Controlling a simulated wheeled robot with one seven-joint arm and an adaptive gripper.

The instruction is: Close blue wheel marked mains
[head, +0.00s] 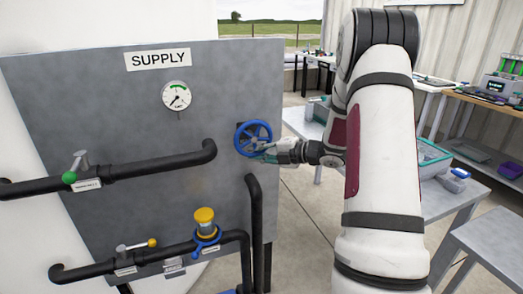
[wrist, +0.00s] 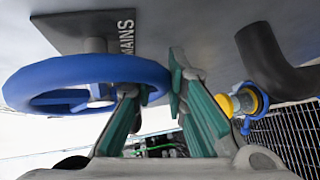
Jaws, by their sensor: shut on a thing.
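The blue wheel (head: 253,138) is mounted near the right edge of the grey supply panel. In the wrist view the blue wheel (wrist: 88,82) fills the left side, and a dark plate beside it reads MAINS (wrist: 127,40). My gripper (head: 268,152) reaches the wheel's lower right rim from the right. In the wrist view my gripper (wrist: 160,95) has its green-padded fingers on either side of the rim, shut on it. The part of the rim between the fingers is partly hidden by them.
A grey table with a tote (head: 432,158) stands to the right, behind my arm.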

